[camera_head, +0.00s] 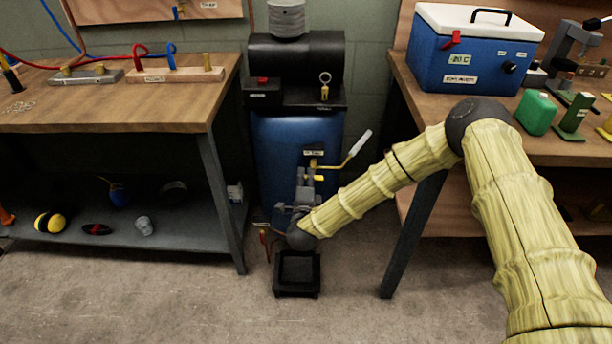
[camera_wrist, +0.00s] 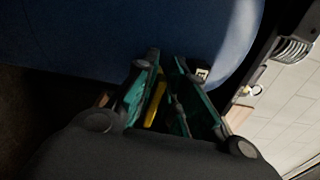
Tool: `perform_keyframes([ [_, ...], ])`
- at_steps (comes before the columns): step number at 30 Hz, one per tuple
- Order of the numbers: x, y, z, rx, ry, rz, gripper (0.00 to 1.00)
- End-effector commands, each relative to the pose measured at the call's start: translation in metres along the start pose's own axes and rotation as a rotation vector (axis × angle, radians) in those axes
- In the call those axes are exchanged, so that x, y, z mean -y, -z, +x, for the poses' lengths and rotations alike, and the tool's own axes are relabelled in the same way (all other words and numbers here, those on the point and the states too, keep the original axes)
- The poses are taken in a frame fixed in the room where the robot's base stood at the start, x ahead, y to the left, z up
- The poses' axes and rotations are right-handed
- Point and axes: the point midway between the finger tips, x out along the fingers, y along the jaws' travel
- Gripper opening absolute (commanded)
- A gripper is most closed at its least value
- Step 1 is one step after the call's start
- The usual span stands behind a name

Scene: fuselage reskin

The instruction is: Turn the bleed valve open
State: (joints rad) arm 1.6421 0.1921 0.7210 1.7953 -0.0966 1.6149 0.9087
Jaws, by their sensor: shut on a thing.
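A blue tank (camera_head: 270,150) stands between two benches. On its front, under a small label too small to read, is a yellow valve fitting (camera_head: 313,164). A yellow lever with a pale grip (camera_head: 358,145) slants up to the right from it. My gripper (camera_head: 307,182) is at the tank front, just below the label. In the wrist view, my gripper's green-sided fingers (camera_wrist: 172,92) are close together around a yellow piece (camera_wrist: 156,101), with the tank wall (camera_wrist: 100,35) behind. I take this piece for the bleed valve's handle; the fingers hide much of it.
A black tray (camera_head: 298,275) is on the floor below my gripper. A small red-handled part (camera_head: 264,233) is left of my wrist. The left bench (camera_head: 120,110) and right bench (camera_head: 400,85) flank the tank closely. The floor in front is clear.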

Motion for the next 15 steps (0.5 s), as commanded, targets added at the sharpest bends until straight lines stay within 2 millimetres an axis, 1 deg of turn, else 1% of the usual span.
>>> perform_keyframes([
  [6,-0.0032,0.0007,-0.0008,-0.001,-0.003,-0.072,0.00],
  [15,-0.0043,0.0008,-0.0010,-0.001,-0.004,-0.096,0.00],
])
